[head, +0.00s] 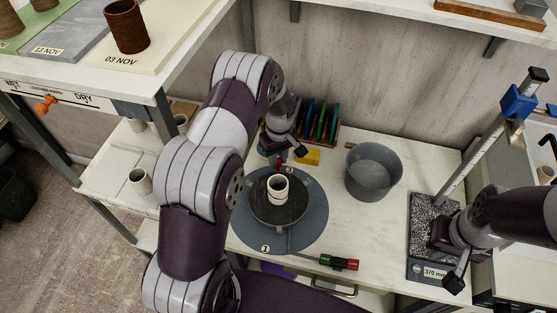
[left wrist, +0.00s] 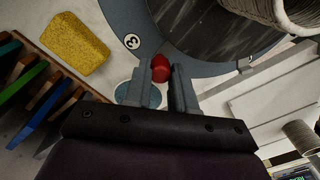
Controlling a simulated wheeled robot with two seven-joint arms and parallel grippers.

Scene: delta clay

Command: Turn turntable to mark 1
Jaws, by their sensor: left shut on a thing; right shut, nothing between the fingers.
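The turntable has a dark round plate (head: 265,213) on a wider blue-grey ring (head: 312,220) with numbered marks. Mark 1 (head: 265,249) is at the ring's front. A ribbed pale cup (head: 278,187) stands upright on the plate. My left gripper (head: 280,161) is at the ring's back edge, shut on a red knob (left wrist: 161,68). In the left wrist view the knob is between the fingertips (left wrist: 168,80), close to mark 3 (left wrist: 132,41).
A grey bucket (head: 373,172) stands right of the turntable. A green and red block (head: 338,262) lies at the front. A yellow sponge (left wrist: 72,46) and a rack of coloured tools (head: 318,122) are behind. The height gauge (head: 480,150) stands at right.

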